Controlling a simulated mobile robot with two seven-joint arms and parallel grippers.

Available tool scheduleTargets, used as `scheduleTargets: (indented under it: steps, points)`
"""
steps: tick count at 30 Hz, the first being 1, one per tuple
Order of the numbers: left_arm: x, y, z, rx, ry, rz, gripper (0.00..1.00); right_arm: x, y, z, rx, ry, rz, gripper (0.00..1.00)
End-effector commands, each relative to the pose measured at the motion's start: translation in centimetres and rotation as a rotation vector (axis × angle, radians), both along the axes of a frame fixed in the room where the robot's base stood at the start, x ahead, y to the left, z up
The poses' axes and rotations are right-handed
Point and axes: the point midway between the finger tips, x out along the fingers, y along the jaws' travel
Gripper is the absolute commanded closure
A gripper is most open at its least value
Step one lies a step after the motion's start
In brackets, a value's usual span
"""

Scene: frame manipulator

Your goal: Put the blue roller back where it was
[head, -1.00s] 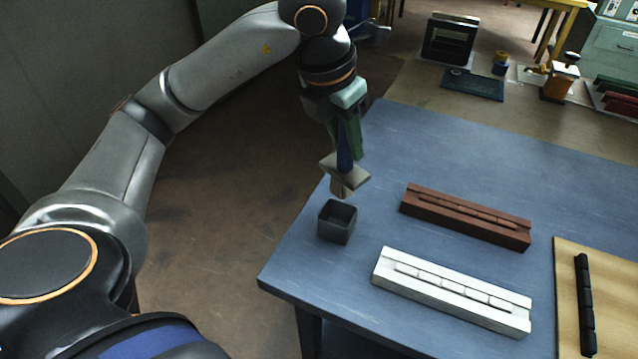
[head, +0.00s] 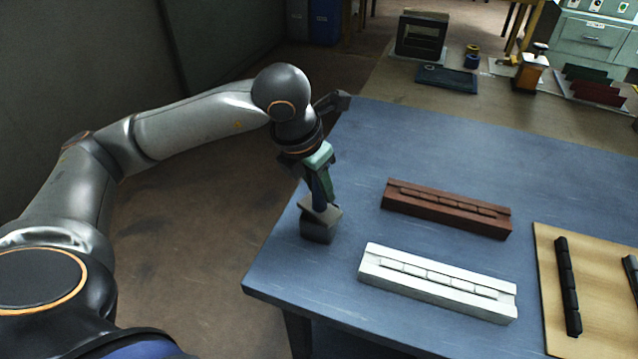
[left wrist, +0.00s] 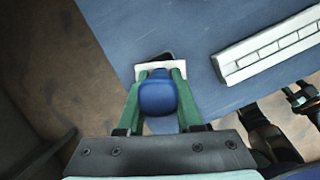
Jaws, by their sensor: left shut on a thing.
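My left gripper (head: 320,188) is shut on the blue roller, whose dark blue handle also shows between the green fingers in the left wrist view (left wrist: 157,96). The roller points downward, and its pale head (head: 321,212) is at the mouth of a small dark grey box (head: 318,233) near the table's left edge. The head hides most of the box's opening, so I cannot tell whether it rests on the rim or hangs just above it. In the left wrist view what looks like my right gripper (left wrist: 302,97) shows small at the right edge; its jaws are unclear.
A white mould (head: 437,284) and a reddish-brown mould (head: 446,209) lie right of the box on the blue table (head: 440,150). A wooden board (head: 595,275) with black pieces is at the right. The table's back part is clear.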

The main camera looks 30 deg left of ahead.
Motion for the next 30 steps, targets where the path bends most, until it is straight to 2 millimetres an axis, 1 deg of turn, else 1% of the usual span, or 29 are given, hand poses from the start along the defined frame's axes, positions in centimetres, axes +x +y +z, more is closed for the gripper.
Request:
scheduleTargets:
  steps: [5, 6, 13, 20, 23, 26, 29, 30]
  points:
    - [0.0, 0.0, -0.3, 0.000, -0.001, 0.000, 1.00, 0.0, 0.0, -0.4, 0.000, 0.002, 0.002, 0.46]
    - [0.0, 0.0, -0.2, 0.000, 0.000, 0.000, 0.63, 0.0, 0.0, -0.3, -0.001, 0.003, 0.002, 0.46]
    - [0.0, 0.0, -0.1, 0.000, 0.000, 0.001, 0.37, 0.1, 0.1, -0.2, 0.000, 0.001, 0.003, 0.46]
    - [0.0, 0.0, -0.1, 0.000, 0.000, 0.001, 0.36, 0.1, 0.1, -0.2, -0.001, 0.001, 0.002, 0.46]
    - [0.0, 0.0, 0.3, 0.000, 0.000, 0.001, 0.36, 0.1, 0.0, 0.2, -0.001, 0.000, 0.002, 0.46]
    - [-0.2, 0.1, 1.4, -0.001, -0.005, 0.001, 0.36, 0.2, -0.1, 0.2, -0.001, -0.003, 0.000, 0.46]
    - [-0.8, 0.2, 3.3, -0.001, -0.007, 0.002, 0.36, 0.2, -0.2, 0.3, -0.003, -0.004, -0.002, 0.46]
    - [-1.0, 0.2, 4.2, -0.001, -0.007, 0.002, 0.36, 0.2, -0.3, 0.3, -0.004, -0.004, -0.003, 0.46]
